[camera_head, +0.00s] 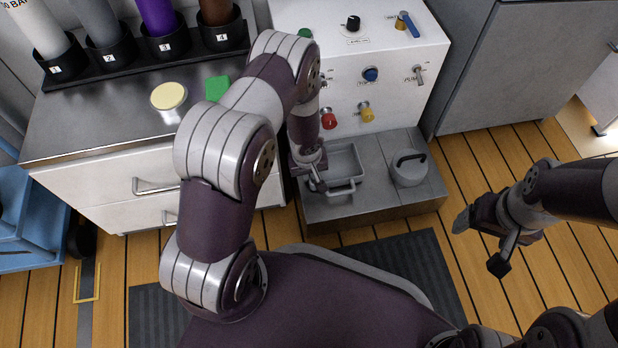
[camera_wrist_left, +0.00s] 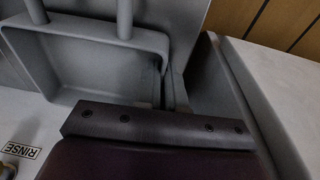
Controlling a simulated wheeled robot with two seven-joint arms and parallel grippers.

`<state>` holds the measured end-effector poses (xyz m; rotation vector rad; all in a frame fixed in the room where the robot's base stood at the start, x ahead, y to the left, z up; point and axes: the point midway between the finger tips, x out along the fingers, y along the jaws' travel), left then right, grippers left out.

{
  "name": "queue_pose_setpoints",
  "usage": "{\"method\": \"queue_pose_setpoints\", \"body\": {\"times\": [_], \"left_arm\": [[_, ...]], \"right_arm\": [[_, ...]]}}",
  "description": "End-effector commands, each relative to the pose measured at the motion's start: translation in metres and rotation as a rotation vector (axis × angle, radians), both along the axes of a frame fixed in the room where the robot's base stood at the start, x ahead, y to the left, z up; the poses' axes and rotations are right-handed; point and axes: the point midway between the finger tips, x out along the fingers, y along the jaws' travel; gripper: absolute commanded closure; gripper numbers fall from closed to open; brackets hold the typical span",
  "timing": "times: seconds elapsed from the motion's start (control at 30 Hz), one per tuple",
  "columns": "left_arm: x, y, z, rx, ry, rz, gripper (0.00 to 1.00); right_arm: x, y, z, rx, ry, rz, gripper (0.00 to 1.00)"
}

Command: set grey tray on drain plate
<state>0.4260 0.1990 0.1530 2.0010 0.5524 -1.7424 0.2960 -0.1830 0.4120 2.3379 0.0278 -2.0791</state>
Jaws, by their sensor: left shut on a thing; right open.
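The grey tray (camera_head: 345,161) is a shallow open box with a bar handle at its near side. My left gripper (camera_head: 320,184) is shut on the tray at its near left, by the handle. The left wrist view shows the tray's inside (camera_wrist_left: 90,70) and two handle posts; the fingertips are hidden there. The tray is over the left part of the grey drain plate (camera_head: 378,195), in front of the white panel. I cannot tell if it touches the plate. My right gripper (camera_head: 480,242) is open and empty, to the right above the wooden floor.
The white control panel (camera_head: 395,95) with knobs and valves rises behind. A counter (camera_head: 120,110) with numbered bottles, a yellow disc (camera_head: 168,96) and a green block (camera_head: 217,87) is at left.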

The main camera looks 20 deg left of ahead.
Motion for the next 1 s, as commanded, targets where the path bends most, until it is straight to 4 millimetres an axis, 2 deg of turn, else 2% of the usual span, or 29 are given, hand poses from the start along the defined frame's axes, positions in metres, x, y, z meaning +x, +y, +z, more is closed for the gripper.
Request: {"method": "queue_pose_setpoints", "body": {"times": [0.03,0.2,0.37,0.4,0.43,0.47,0.73,0.87,1.0], "left_arm": [[0.001,0.000,-0.007,0.000,-0.003,-0.001,1.00],[0.001,0.000,-0.002,0.000,-0.001,0.000,1.00],[0.000,0.000,-0.008,0.000,-0.001,0.001,1.00],[0.000,0.000,-0.006,0.001,-0.001,0.000,0.78],[0.000,0.000,-0.006,0.001,-0.001,0.000,0.69],[0.000,0.000,-0.006,0.001,-0.001,0.000,0.66],[0.000,0.000,-0.004,0.001,-0.001,0.000,0.66],[-0.002,-0.001,0.020,0.000,-0.001,0.001,0.66],[-0.006,-0.001,0.062,0.000,-0.002,0.001,0.66]], "right_arm": [[0.000,0.000,-0.007,0.000,0.000,0.000,0.17],[0.000,0.000,-0.002,0.000,-0.001,0.000,0.17],[0.000,0.000,-0.007,0.000,-0.001,0.000,0.17],[0.000,0.000,-0.005,0.000,-0.001,0.000,0.17],[0.000,0.000,-0.005,0.000,-0.001,0.000,0.17],[0.000,0.000,-0.005,0.000,-0.001,0.000,0.17],[0.000,0.000,-0.003,0.000,-0.001,0.000,0.17],[0.000,0.000,0.016,0.000,-0.001,0.000,0.17],[0.000,0.000,0.048,0.000,-0.001,0.000,0.17]]}}
